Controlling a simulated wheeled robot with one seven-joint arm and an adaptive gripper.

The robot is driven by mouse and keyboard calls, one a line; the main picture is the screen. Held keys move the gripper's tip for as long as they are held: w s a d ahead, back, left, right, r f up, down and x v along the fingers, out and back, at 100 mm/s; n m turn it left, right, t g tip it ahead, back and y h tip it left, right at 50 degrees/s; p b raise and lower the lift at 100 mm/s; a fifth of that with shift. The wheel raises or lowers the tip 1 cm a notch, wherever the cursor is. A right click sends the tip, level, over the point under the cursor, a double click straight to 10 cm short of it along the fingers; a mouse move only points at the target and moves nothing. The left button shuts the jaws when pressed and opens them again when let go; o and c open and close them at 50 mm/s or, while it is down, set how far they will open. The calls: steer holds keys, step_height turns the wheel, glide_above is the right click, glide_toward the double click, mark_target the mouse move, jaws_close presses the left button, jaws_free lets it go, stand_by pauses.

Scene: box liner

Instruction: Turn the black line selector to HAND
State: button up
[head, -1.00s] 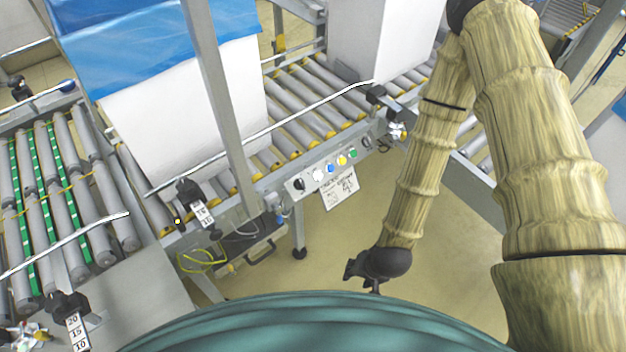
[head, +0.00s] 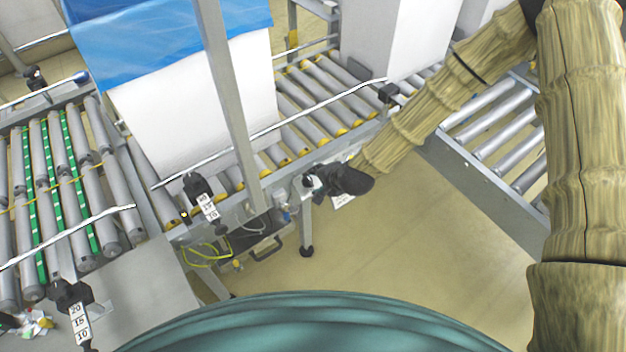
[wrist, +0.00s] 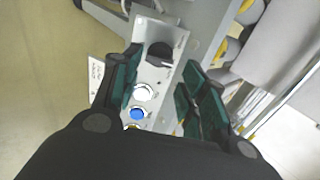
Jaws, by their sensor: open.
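The black line selector (wrist: 160,52) is a round black knob at the end of a grey control panel (wrist: 178,36), shown in the wrist view. My gripper (wrist: 162,62) is open, with one finger on each side of the panel's knob end. The knob shows between the fingertips, and I see no clear contact. In the head view my gripper (head: 334,181) is over the panel and hides most of it. I cannot read the selector's position or any HAND marking.
Close to the selector are a white button (wrist: 143,92) and a blue button (wrist: 137,113). A paper label (wrist: 99,80) hangs beside the panel. The roller conveyor (head: 310,105) runs behind it, with a grey upright post (head: 228,95) to the left. The floor in front is clear.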

mark_target(312, 181)
steer(key=x, duration=0.3)
steer(key=shift+w+a+f, duration=0.15)
steer(key=shift+a+f, duration=0.05)
steer(key=shift+w+d+f, duration=0.1)
steer(key=shift+w+f, duration=0.05)
steer(key=shift+f, duration=0.2)
